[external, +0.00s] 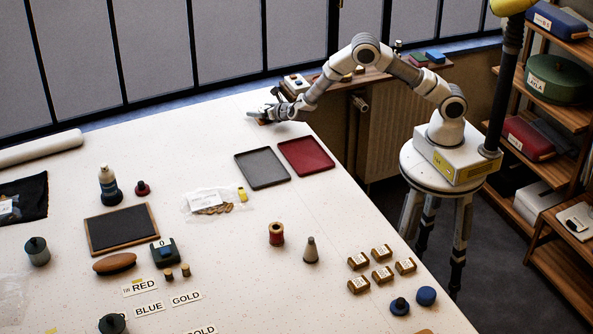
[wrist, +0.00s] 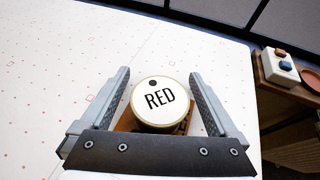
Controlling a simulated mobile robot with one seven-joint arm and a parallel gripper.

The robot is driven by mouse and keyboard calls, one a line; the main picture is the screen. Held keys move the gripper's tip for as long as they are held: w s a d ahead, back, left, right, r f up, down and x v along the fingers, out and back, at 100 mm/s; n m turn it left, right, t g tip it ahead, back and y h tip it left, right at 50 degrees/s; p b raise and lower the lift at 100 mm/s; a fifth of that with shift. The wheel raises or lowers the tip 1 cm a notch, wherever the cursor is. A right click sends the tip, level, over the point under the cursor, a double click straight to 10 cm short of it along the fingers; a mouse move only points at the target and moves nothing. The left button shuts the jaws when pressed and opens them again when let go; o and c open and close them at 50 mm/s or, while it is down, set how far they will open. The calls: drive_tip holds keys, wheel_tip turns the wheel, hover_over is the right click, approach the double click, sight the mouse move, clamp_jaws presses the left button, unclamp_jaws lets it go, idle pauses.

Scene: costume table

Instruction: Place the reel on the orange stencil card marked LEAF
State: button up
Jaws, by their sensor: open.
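In the wrist view my gripper (wrist: 160,97) is open, with one finger on each side of a round white-topped piece marked RED (wrist: 160,101). Something orange-brown (wrist: 128,119) shows just under or behind that piece, partly hidden. A small orange thing (external: 425,332) is cut off at the bottom edge of the external view. No card marked LEAF can be read.
A grey tray (external: 262,168) and a dark red tray (external: 306,155) lie between my gripper and the reel.

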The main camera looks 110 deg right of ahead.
drive_tip(key=shift+r, duration=0.2)
drive_tip(key=v, duration=1.2)
drive_tip(key=shift+r, duration=0.1)
drive_tip(key=s+a+r+m+g+y, duration=0.15)
drive_tip(key=s+a+r+m, duration=0.25)
drive_tip(key=s+r+m, duration=0.4)
drive_tip(key=s+a+r+m+t+y, duration=0.1)
drive_tip(key=s+a+r+m+y, duration=0.2)
drive_tip(key=s+a, duration=0.3)
drive_tip(key=s+a+r+m+t+y, duration=0.1)
drive_tip(key=s+a+r+m+y, duration=0.2)
drive_tip(key=a, duration=1.1)
drive_tip(key=s+a+r+m+t+y, duration=0.1)
drive_tip(key=s+a+r+m+y, duration=0.2)
drive_tip(key=s+a+m+y, duration=0.2)
drive_tip(key=s+a+m, duration=0.2)
drive_tip(key=s+a, duration=0.2)
drive_tip(key=a, duration=0.1)
drive_tip(key=shift+a+r+m, duration=0.25)
drive_tip(key=shift+r+m, duration=0.05)
